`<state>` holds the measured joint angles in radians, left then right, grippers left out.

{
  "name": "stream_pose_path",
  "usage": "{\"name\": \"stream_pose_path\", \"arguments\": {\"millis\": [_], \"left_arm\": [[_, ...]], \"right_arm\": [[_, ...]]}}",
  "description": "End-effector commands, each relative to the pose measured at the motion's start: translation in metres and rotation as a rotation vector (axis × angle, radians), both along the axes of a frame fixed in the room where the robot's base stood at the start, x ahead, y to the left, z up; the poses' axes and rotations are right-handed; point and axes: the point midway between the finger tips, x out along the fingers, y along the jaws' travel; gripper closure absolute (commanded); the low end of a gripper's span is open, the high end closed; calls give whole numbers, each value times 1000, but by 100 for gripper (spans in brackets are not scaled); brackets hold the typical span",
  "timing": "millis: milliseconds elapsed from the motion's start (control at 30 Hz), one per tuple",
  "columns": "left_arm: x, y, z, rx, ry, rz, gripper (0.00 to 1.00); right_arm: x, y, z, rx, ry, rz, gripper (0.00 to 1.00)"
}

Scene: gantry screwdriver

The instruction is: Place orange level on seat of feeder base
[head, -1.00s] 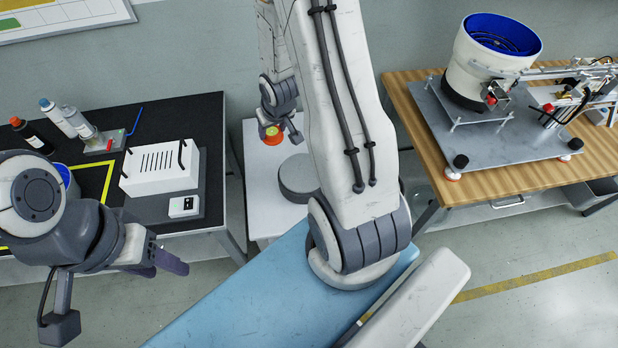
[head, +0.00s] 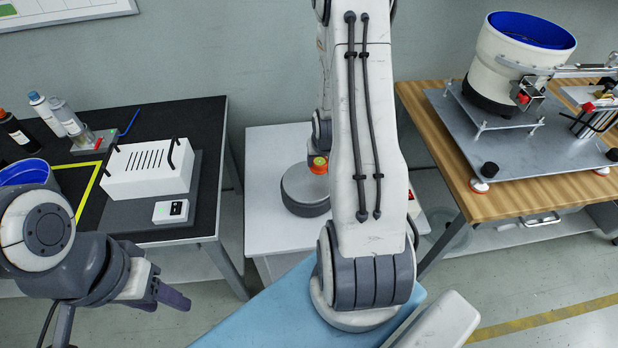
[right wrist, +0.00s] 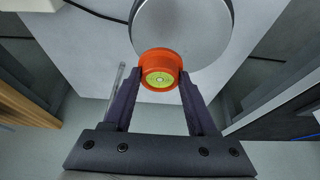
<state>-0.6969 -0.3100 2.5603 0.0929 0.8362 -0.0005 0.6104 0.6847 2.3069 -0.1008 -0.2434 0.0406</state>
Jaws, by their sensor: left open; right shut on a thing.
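The orange level (head: 318,165), a small orange cup with a yellow-green face, is held between the fingertips of my right gripper (right wrist: 160,84). A round grey base (head: 303,192) with a silver top, seemingly the feeder base, stands on the white table; it also shows in the right wrist view (right wrist: 185,25). The level overlaps the base's near rim in the right wrist view and its far right edge in the head view. I cannot tell its height above it. My right arm hides most of that gripper in the head view. My left gripper (head: 168,294) is open and empty, low at the left.
The white table (head: 262,145) is otherwise mostly bare. A black bench at the left holds a white slotted box (head: 150,170), a small switch box (head: 170,211) and bottles. At the right, a blue-lined bowl feeder (head: 510,60) on a metal plate stands on a wooden bench.

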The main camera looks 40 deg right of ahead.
Motion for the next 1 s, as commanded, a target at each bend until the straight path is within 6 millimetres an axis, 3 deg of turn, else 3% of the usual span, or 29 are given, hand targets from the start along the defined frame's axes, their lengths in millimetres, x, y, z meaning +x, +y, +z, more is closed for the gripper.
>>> {"name": "stream_pose_path", "arguments": {"millis": [200,567,967,1000], "left_arm": [[0,0,4,-1,-1,0,50],[0,0,4,0,0,0,50],[0,0,0,0,0,0,50],[0,0,1,0,0,0,50]], "right_arm": [[19,23,-16,0,1,4,100],[20,25,-56,1,2,-1,100],[20,24,-62,-1,-1,-1,100],[20,24,-62,-1,-1,-1,35]]}}
